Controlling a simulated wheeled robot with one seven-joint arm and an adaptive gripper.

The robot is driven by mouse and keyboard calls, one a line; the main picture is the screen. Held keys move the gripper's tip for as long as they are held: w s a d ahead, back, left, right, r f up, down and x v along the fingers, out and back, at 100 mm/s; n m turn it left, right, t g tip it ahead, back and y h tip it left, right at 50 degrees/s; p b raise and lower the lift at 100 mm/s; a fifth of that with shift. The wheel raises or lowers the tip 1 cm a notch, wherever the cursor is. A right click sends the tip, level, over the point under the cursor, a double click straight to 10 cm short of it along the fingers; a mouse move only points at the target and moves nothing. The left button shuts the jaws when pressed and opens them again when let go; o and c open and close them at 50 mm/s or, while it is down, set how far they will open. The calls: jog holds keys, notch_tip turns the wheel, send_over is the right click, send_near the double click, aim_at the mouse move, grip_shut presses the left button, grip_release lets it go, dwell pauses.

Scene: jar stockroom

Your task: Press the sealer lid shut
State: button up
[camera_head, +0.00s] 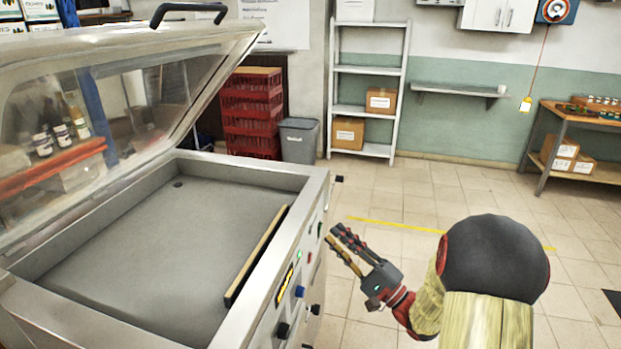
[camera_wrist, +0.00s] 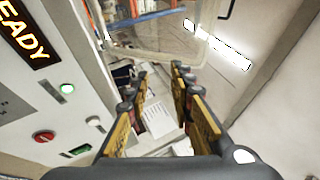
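The sealer (camera_head: 318,186) fills the left of the head view, a steel box with an empty grey chamber (camera_head: 150,235) and a tan-topped bar along its right side. Its clear lid (camera_head: 150,45) stands raised and tilted open, with a black handle (camera_head: 190,10) on its upper edge. My gripper (camera_head: 336,237) is to the right of the sealer's control side, below the lid and apart from the handle. In the wrist view my gripper (camera_wrist: 160,80) has its fingers spread with nothing between them. The sealer's panel (camera_wrist: 60,110) shows there at left, with "EADY" readable.
A grey bin (camera_head: 298,140), red crates (camera_head: 252,112) and a white shelf rack (camera_head: 368,75) with cartons stand behind. A wooden table (camera_head: 565,118) is at the right. Tiled floor with a yellow line is open between them and my arm.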

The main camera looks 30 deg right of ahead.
jog(key=w+a+r+n+y+p, duration=0.1)
jog(key=a+r+p, duration=0.2)
jog(key=r+p, duration=0.3)
jog(key=w+a+r+n+g+y+p, duration=0.1)
jog(key=a+r+y+p, duration=0.1)
jog(key=r+p, duration=0.5)
jog(key=w+a+r+n+g+y+p, duration=0.1)
jog(key=a+r+p, duration=0.3)
jog(key=r, duration=0.7)
jog(key=shift+r+n+p, duration=0.1)
jog(key=shift+n+p, duration=0.4)
jog(key=shift+p, duration=0.8)
jog(key=w+a+r+n+g+p, duration=0.1)
jog(key=w+a+r+n+p, duration=0.2)
jog(key=r+n+p, duration=0.4)
jog(key=w+a+r+n+g+h+p, duration=0.1)
jog(key=w+a+r+n+p, duration=0.15)
jog(key=r+n+p, duration=0.5)
jog(key=w+a+r+n+g+p, duration=0.1)
jog(key=w+a+r+n+p, duration=0.15)
jog(key=r+n+p, duration=0.45)
jog(key=w+d+n+h+p, duration=0.1)
jog(key=w+d+n+h, duration=0.3)
jog(key=n, duration=0.9)
jog(key=shift+g+h, duration=0.3)
jog(key=shift+f+p+x, duration=0.2)
jog(key=shift+p+x, duration=0.9)
jog(key=shift+x, duration=2.6)
jog(key=shift+s, duration=0.15)
jog(key=shift+c, duration=0.2)
